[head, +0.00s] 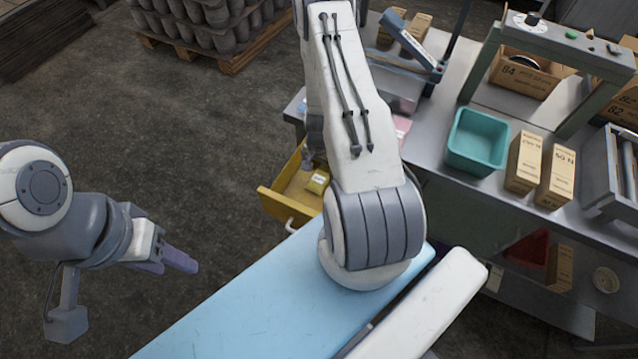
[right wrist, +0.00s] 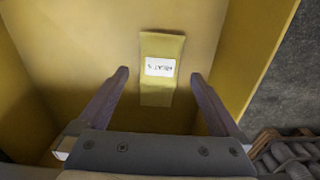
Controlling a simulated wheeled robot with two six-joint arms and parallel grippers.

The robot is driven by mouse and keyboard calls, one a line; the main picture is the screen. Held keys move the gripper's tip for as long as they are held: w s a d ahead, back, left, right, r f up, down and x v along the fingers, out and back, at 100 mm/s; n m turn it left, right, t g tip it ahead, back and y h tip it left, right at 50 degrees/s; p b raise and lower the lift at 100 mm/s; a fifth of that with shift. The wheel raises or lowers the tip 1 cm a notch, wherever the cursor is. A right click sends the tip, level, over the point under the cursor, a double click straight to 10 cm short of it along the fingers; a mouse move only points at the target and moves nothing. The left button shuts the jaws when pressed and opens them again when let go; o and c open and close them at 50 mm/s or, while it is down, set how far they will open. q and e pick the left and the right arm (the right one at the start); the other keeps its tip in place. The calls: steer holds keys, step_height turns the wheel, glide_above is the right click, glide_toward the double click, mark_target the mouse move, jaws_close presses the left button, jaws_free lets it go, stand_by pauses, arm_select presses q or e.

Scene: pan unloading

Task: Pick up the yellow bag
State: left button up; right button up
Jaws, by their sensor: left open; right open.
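The yellow bag (right wrist: 160,92) is a small flat packet with a white label. It lies in the open yellow drawer (head: 277,207) under the workbench, and in the head view the bag (head: 317,183) shows just left of my right arm. My right gripper (right wrist: 158,84) is open and empty, its two fingers on either side of the bag in the right wrist view; I cannot tell how far above it they are. In the head view my right gripper is mostly hidden behind its arm. My left gripper (head: 180,262) is open and empty over the floor at the left.
The drawer's walls (right wrist: 262,55) stand close around the right gripper. The workbench (head: 440,190) carries a teal bin (head: 477,142), cardboard boxes (head: 524,162) and a green frame (head: 480,62). A pallet of grey parts (head: 205,52) stands at the back left. The floor at left is clear.

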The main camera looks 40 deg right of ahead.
mark_target(319, 178)
step_height(319, 178, down, 4)
steer(key=b, duration=0.3)
steer(key=shift+c, duration=0.3)
steer(key=c, duration=1.3)
steer(key=shift+c, duration=0.2)
steer(key=shift+r, duration=0.15)
